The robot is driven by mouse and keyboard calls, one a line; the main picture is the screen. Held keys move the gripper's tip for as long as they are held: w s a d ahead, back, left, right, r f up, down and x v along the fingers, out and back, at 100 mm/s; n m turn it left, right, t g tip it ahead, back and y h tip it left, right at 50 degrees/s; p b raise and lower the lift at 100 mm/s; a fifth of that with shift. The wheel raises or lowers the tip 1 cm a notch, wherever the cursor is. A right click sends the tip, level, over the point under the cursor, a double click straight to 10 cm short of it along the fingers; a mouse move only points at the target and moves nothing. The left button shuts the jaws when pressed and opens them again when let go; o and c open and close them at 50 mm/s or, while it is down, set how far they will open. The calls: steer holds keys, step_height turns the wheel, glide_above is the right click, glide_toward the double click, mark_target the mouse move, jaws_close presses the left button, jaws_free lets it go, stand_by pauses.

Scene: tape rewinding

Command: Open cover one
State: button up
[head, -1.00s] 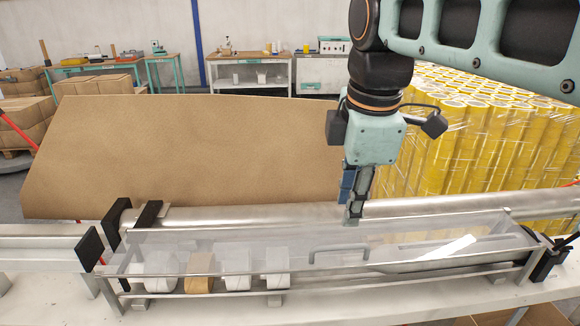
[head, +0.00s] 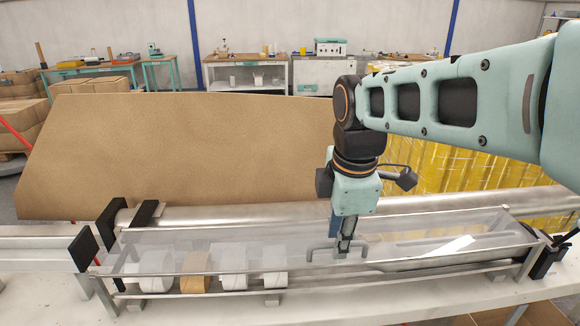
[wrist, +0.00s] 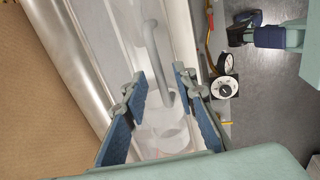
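The clear cover (head: 200,238), with a grey bar handle (head: 318,247), lies down over the trough of the machine in the head view. My gripper (head: 343,251) points down at the right part of this handle. In the wrist view my gripper (wrist: 160,82) is open, its two blue-padded fingers apart. The handle (wrist: 154,50) runs lengthwise into the gap between the fingertips, with space visible on both sides. I cannot tell from these views whether the fingertips reach below the bar.
White rolls (head: 233,266) and a brown roll (head: 195,268) sit under the cover. A metal roller (head: 265,216) and a large brown sheet (head: 180,150) lie behind it. Stacked yellow rolls (head: 460,170) stand behind my arm. Dials (wrist: 224,88) show right of the cover in the wrist view.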

steer(key=shift+c, duration=0.2)
jaws_close()
steer(key=shift+r, duration=0.15)
